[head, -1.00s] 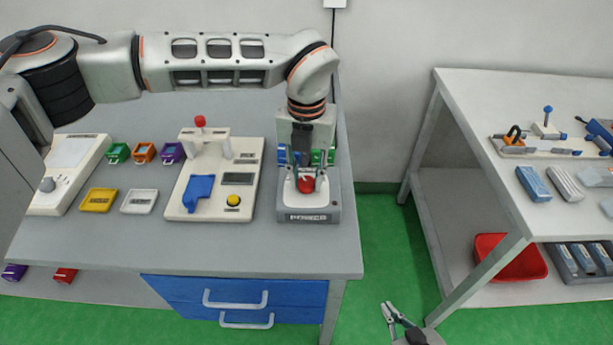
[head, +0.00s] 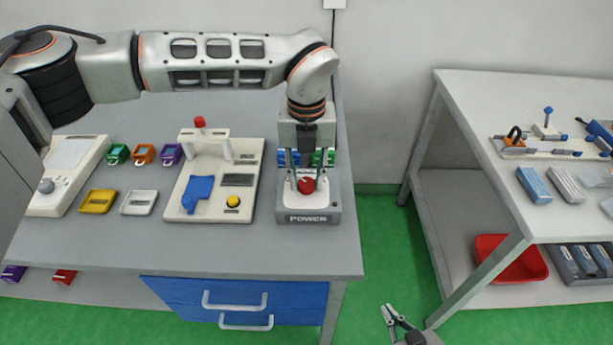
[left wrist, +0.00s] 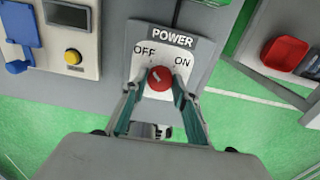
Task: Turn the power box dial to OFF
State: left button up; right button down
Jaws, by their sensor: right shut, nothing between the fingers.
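The grey power box (head: 308,217) stands at the front right of the left table, with a red dial (head: 306,185) on its white plate. In the left wrist view, OFF is at the upper left of the dial (left wrist: 160,78) and ON at the upper right. A small pale mark on the dial seems to point up-left, towards OFF. My left gripper (head: 306,180) is over the box, its fingers (left wrist: 156,88) on either side of the dial and spread wider than it. My right gripper (head: 392,318) is shut and empty, low over the floor at the bottom edge.
A white board (head: 213,180) with a red-topped lever, blue part and yellow button lies left of the box. Small coloured bins (head: 144,152) and two trays (head: 98,201) lie further left. A second table (head: 480,110) stands right, across a green floor gap.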

aim_at(306, 183)
pick_arm(q)
jog(key=shift+o, duration=1.3)
notch_tip(306, 183, up, 12)
